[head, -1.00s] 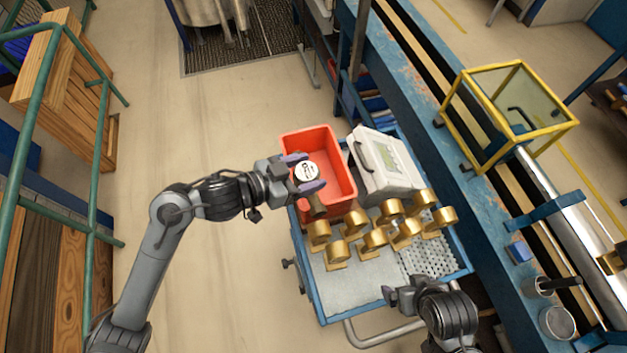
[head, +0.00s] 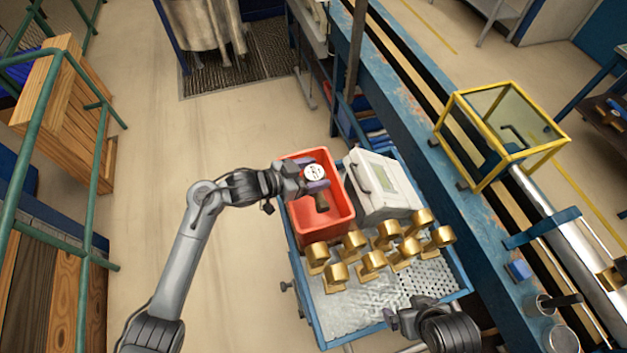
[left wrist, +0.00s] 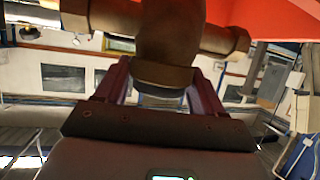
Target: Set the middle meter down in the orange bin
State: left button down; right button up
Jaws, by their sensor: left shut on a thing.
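My left gripper (head: 312,185) is shut on the meter (head: 315,173), which has a white round dial and a dark brass body. It holds the meter over the orange bin (head: 331,229), within the bin's outline in the head view. I cannot tell how high above the bin floor it is. In the left wrist view the brown meter body (left wrist: 170,40) sits between the purple fingers (left wrist: 160,95), with the orange bin (left wrist: 285,15) behind it at the upper right. My right gripper (head: 393,318) is near the cart's front edge; its fingers are too unclear to judge.
The blue cart (head: 465,287) carries the bin, a white case (head: 375,205) right of it, and several brass fittings (head: 372,263) in rows in front. A blue bench (head: 425,165) with a yellow-framed box (head: 500,135) runs along the right.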

pick_arm(q)
jog(key=shift+w+d, duration=0.1)
jog(key=shift+w, duration=0.15)
jog(key=shift+f, duration=2)
jog(key=shift+f, duration=0.35)
jog(key=shift+f, duration=0.3)
jog(key=shift+c, duration=0.6)
grip_release()
jog(key=shift+f, duration=0.1)
